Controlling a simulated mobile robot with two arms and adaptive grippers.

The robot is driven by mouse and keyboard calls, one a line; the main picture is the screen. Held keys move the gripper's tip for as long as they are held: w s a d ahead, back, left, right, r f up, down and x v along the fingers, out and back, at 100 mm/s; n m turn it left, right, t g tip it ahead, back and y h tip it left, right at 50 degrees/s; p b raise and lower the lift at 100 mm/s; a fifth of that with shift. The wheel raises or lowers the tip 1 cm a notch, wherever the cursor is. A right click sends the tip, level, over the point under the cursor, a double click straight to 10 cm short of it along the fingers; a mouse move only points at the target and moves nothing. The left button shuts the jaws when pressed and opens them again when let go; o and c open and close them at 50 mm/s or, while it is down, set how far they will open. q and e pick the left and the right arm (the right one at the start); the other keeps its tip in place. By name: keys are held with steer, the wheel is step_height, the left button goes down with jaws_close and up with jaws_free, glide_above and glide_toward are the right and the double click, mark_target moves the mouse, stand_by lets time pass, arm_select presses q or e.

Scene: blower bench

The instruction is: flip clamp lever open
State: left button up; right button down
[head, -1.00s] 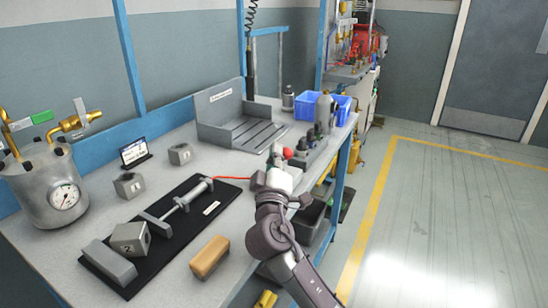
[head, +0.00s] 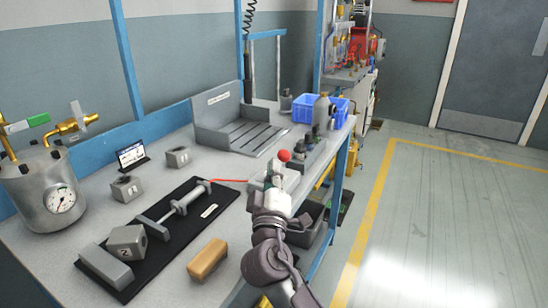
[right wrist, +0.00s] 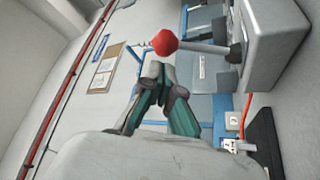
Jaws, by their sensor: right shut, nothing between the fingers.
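The clamp lever has a red ball knob (head: 284,155) and stands up from a light grey block (head: 288,178) near the bench's right edge. In the right wrist view the red knob (right wrist: 165,42) sits on a dark shaft (right wrist: 205,48) that runs to the grey block (right wrist: 272,40). My right gripper (head: 271,182) is shut and empty, just in front of the lever and below the knob in the head view. Its closed fingers (right wrist: 158,72) are close to the knob in the wrist view; a slight touch cannot be ruled out. My left gripper is out of view.
A black mat (head: 155,268) with a metal fixture and a tan block (head: 207,259) lie left of my right arm. A grey slotted tray (head: 240,138), blue bins (head: 313,108) and a dark-topped row of parts (head: 316,150) stand behind. A pressure pot (head: 48,188) is far left.

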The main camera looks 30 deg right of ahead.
steer(key=v, duration=0.8)
steer(key=shift+a+r, duration=0.1)
steer(key=shift+a, duration=0.05)
